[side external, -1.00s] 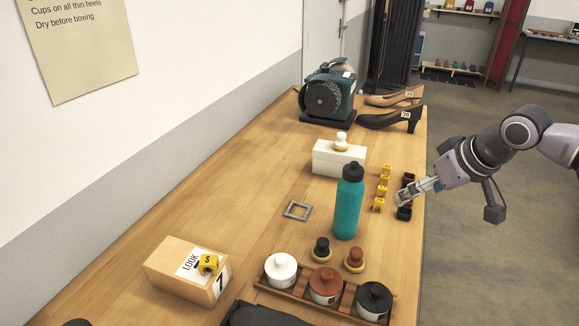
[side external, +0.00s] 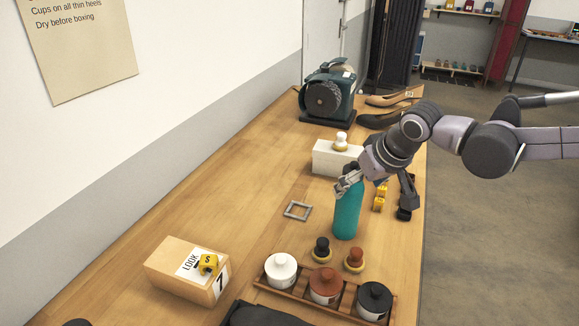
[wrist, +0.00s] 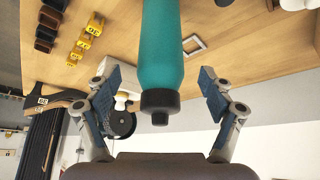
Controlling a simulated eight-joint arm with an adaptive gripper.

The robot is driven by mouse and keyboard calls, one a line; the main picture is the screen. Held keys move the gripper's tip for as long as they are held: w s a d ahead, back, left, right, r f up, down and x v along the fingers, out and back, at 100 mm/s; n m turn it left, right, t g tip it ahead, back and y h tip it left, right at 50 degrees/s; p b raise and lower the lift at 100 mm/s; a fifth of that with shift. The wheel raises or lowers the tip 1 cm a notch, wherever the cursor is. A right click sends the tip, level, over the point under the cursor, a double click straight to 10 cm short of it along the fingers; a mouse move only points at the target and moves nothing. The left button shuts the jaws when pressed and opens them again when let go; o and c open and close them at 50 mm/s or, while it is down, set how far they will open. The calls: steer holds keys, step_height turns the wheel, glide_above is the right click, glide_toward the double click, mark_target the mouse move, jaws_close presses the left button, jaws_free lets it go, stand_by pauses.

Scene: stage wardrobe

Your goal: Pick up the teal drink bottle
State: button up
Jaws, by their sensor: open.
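The teal drink bottle (side external: 346,213) stands upright on the wooden table in the side external view. Its cap is hidden there behind my gripper (side external: 350,184), which is at the height of the bottle's top. In the wrist view the bottle (wrist: 161,45) appears upside down, its black cap (wrist: 159,103) pointing at the camera's lower side. My gripper (wrist: 160,92) is open, with one finger on each side of the bottle's top in that picture. Clear gaps show between the fingers and the bottle. I cannot tell how far along the fingers the bottle lies.
A white box (side external: 331,158) with a knobbed brush stands behind the bottle. Yellow clips (side external: 380,198) stand to its right, a grey square frame (side external: 297,210) lies to its left. Two small knobbed pieces (side external: 321,249) and a tray of jars (side external: 300,294) are in front.

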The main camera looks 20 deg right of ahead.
steer(key=shift+x, duration=2.6)
steer(key=shift+w, duration=0.1)
steer(key=shift+r, duration=0.1)
jaws_close()
